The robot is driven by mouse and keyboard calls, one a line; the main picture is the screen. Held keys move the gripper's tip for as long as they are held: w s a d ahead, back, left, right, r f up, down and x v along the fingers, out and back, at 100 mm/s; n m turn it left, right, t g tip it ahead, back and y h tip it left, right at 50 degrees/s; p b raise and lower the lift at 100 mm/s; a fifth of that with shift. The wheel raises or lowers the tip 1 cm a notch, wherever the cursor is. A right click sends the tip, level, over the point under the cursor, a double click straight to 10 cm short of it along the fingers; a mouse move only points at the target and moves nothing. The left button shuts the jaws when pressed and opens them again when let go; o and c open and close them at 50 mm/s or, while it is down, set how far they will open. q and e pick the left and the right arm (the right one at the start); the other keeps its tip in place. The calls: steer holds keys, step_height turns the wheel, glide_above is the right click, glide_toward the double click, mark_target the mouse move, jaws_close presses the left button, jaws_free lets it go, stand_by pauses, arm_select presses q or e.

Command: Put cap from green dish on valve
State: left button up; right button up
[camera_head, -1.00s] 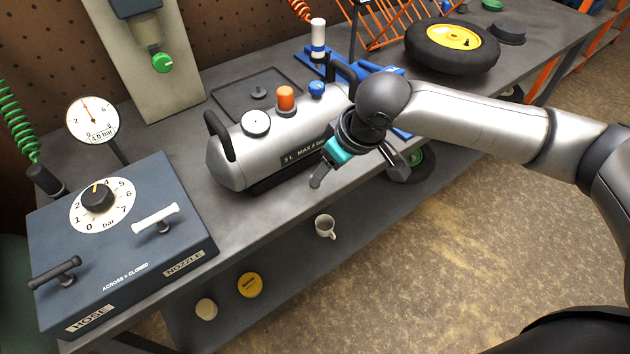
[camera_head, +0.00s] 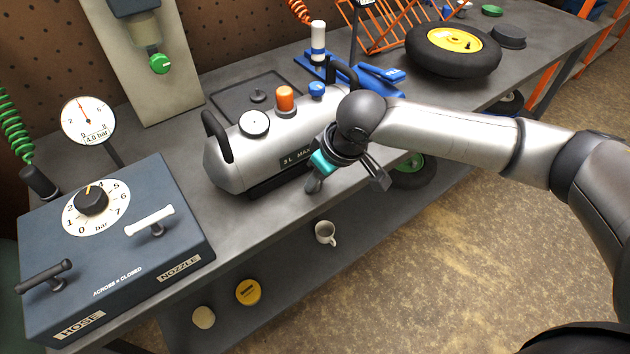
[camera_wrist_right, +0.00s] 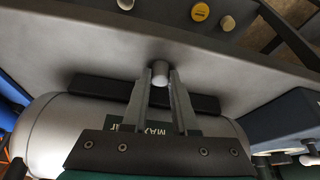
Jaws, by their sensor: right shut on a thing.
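My right gripper (camera_head: 345,178) is in front of the silver air tank (camera_head: 232,152), above the bench's front edge, pointing down. In the right wrist view its fingers (camera_wrist_right: 158,95) are closed on a small grey cylinder, which looks like the cap (camera_wrist_right: 160,72), at their tips. The cap cannot be made out in the head view. A green dish (camera_head: 491,10) lies at the far right back of the bench; its inside is too small to tell. A wheel with a yellow hub (camera_head: 452,40) lies on the bench; its valve is not clear. My left gripper is not in view.
A blue-grey control box (camera_head: 110,250) stands at the bench's left end. A wheel with a green hub (camera_head: 412,165) is partly hidden behind my right arm. A mug (camera_head: 325,232) and yellow tin (camera_head: 248,292) are on the lower shelf. Floor at right is clear.

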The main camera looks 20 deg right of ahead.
jaws_close()
